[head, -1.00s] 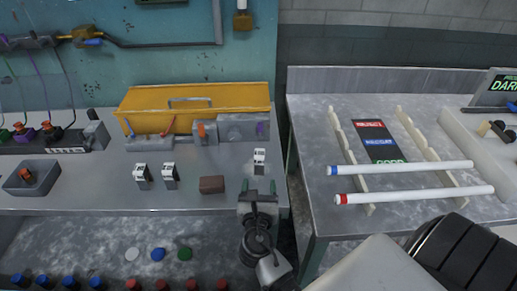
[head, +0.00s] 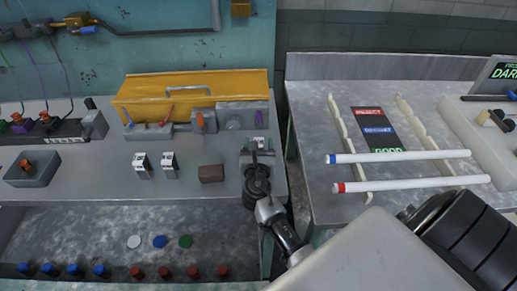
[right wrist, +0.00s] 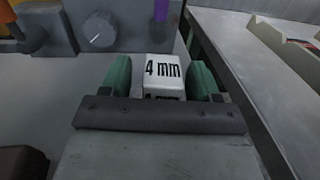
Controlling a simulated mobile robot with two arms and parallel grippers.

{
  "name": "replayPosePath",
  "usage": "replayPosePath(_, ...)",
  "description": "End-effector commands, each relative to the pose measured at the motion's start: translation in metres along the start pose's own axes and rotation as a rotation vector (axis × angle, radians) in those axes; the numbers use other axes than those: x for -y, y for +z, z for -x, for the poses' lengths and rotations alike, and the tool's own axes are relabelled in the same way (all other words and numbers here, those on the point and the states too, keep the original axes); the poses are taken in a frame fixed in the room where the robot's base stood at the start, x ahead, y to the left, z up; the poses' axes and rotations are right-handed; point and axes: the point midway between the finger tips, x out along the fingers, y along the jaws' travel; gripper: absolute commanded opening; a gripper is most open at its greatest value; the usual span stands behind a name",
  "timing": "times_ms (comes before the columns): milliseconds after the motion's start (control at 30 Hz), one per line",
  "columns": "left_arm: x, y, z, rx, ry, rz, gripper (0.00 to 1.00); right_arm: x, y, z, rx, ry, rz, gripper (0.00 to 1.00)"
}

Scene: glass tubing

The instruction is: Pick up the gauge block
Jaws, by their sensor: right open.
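A white gauge block marked "4 mm" (right wrist: 163,68) stands in the right wrist view, between the two green-padded fingers of my right gripper (right wrist: 161,82). The fingers are open, one to each side of the block, with a gap showing on the right; the contact on the left is hard to tell. In the head view the gripper (head: 258,152) is over the right part of the left bench and largely hides this block (head: 259,142). Two similar white blocks stand further left, one (head: 141,162) beside the other (head: 169,160). My left gripper is not in view.
A brown block (head: 211,173) lies just left of my right gripper. To the right, past a gap, a second bench (head: 310,120) holds two white tubes (head: 400,157) on racks.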

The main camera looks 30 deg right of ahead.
Motion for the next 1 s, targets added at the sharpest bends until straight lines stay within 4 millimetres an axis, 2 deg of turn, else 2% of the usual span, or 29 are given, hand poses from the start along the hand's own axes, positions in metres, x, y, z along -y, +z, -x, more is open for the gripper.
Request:
replayPosePath(100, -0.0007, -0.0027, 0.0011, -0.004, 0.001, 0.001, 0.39, 0.0001, 0.0003, -0.0091, 0.0, 0.001, 0.0, 0.62)
replayPosePath(333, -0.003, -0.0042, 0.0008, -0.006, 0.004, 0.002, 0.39, 0.0003, -0.0003, -0.0096, 0.0, 0.001, 0.0, 0.6)
replayPosePath(700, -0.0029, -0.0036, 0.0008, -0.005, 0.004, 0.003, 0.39, 0.0001, 0.0, -0.0094, 0.0, 0.001, 0.0, 0.04)
replayPosePath(1000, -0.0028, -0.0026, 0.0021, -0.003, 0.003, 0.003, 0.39, 0.0001, 0.0034, -0.0093, 0.0, 0.0, -0.001, 0.01)
